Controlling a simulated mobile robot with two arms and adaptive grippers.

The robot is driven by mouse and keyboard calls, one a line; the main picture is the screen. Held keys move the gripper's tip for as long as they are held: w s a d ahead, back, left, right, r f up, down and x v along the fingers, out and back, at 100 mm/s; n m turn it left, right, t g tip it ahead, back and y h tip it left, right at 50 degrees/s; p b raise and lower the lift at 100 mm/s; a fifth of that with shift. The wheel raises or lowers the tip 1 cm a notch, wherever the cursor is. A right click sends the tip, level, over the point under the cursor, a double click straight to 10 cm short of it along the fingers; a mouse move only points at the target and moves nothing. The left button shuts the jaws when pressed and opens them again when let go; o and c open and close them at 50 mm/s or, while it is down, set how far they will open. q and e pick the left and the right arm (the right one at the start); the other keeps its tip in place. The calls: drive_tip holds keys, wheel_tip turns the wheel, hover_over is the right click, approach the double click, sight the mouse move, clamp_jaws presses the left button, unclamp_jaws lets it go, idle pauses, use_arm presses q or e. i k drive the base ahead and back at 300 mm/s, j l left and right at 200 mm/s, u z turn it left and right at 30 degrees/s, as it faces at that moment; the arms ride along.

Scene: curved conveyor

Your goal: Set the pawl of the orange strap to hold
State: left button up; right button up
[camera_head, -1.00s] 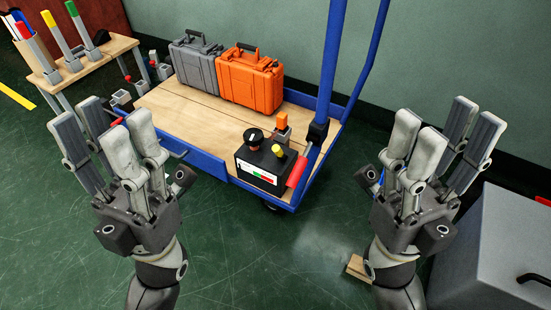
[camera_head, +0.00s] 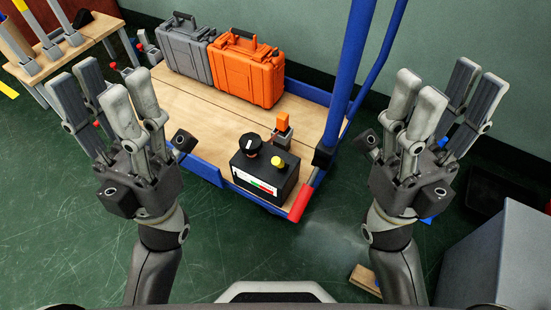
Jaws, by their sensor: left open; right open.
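I cannot make out an orange strap or its pawl for certain. A small orange block (camera_head: 283,122) sits on a grey upright piece (camera_head: 283,134) on the cart, behind a black box. The black box (camera_head: 263,178) has a black knob (camera_head: 250,143), a yellow button (camera_head: 278,162) and a red-green-white label. My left gripper (camera_head: 100,85) is open and empty, left of the cart's front edge. My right gripper (camera_head: 447,85) is open and empty, right of the cart's blue post. Neither touches anything on the cart.
The cart (camera_head: 190,110) has a wooden deck and blue rim. An orange case (camera_head: 246,75) and a grey case (camera_head: 187,55) stand at its back. A blue post (camera_head: 350,80) and red grip (camera_head: 301,205) are at right. A grey cabinet (camera_head: 500,250) stands lower right.

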sight(277, 161)
drive_tip(key=j, duration=1.5)
drive_tip(key=k+u, duration=0.05)
drive_tip(key=k, duration=0.05)
